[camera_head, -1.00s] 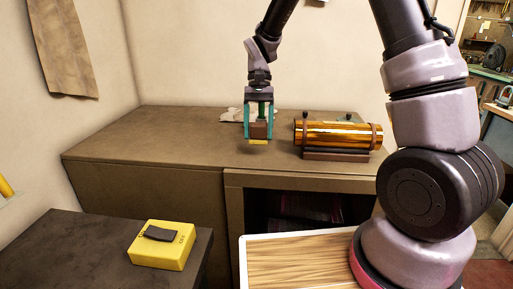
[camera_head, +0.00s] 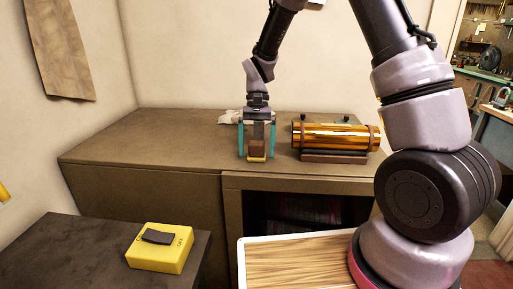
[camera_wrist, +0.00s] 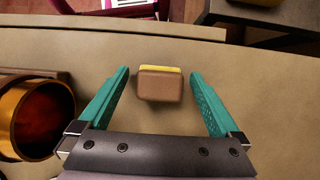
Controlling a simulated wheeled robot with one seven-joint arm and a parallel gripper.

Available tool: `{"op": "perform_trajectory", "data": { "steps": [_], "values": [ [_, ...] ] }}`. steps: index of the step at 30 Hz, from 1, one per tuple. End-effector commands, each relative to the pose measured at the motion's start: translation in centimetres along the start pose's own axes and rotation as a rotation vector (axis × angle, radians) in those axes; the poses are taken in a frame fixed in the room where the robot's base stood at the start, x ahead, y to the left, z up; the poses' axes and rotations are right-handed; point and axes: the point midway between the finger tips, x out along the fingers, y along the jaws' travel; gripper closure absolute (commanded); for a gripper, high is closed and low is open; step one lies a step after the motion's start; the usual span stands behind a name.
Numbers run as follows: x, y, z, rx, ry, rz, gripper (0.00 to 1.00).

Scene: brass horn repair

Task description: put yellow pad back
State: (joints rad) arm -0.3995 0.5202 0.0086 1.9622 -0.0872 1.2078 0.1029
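The yellow pad (camera_head: 257,159) is a small block with a brown body and a yellow layer along its underside. It is at the brown cabinet top (camera_head: 150,150), left of the brass cylinder. My gripper (camera_head: 257,155) points down over it, with one teal finger on each side. In the wrist view the pad (camera_wrist: 160,84) is between the fingers (camera_wrist: 159,75), with a visible gap on both sides. The gripper is open. The pad appears to rest on the cabinet top, though its contact is hard to make out.
A shiny brass cylinder (camera_head: 335,137) lies in a brown cradle (camera_head: 335,157) close to the right of my gripper. A crumpled pale cloth (camera_head: 230,117) lies behind. A yellow box with a dark top piece (camera_head: 160,248) sits on the dark table (camera_head: 60,255). The cabinet top's left is clear.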

Motion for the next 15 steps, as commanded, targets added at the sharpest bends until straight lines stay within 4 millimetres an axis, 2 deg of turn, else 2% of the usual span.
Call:
{"op": "perform_trajectory", "data": {
  "steps": [8, 11, 15],
  "values": [
    [-0.4, 0.0, 0.1, -0.001, 0.002, -0.001, 0.01],
    [-1.6, -0.1, 0.0, -0.001, 0.003, -0.002, 0.01],
    [-4.5, -0.1, 0.0, -0.001, 0.004, -0.003, 0.01]
  ]
}}
